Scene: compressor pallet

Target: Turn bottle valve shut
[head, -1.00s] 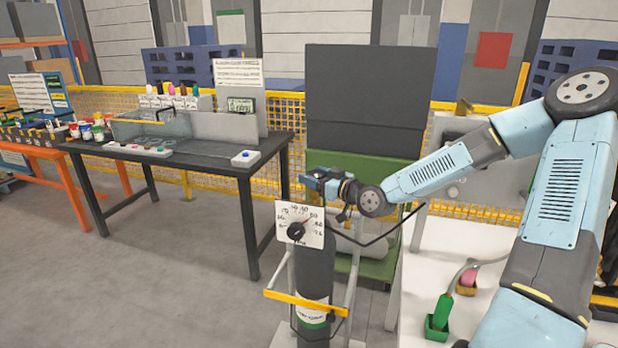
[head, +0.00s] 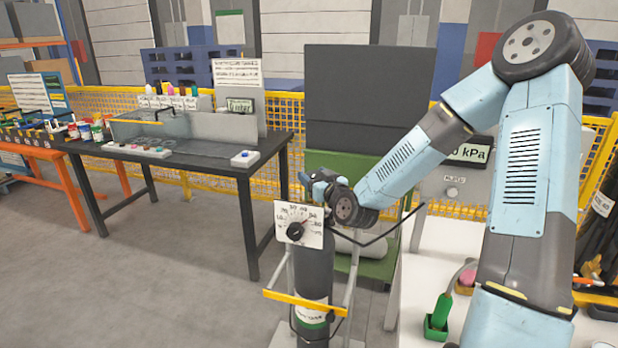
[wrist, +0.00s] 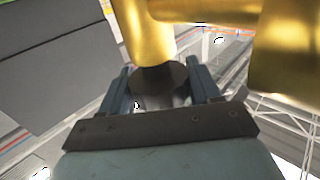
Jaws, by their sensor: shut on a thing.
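The dark gas bottle (head: 313,262) stands upright in a trolley, with a pale label low on its body. A white dial plate (head: 298,226) with a black pointer knob hides part of its top. In the wrist view, the bottle's brass valve body (wrist: 145,35) fills the top of the picture, with a dark round valve knob (wrist: 158,78) at its end. My gripper (wrist: 163,84) has one finger on each side of that knob and is shut on it. In the head view my gripper (head: 314,185) is above the dial plate, and its fingertips are hard to make out.
The trolley's yellow bar (head: 305,303) crosses in front of the bottle. A dark workbench (head: 200,163) stands to the left, and a green and dark-grey cabinet (head: 365,100) behind. A pale table (head: 440,260) with a green holder (head: 437,325) is at the right. The floor at front left is clear.

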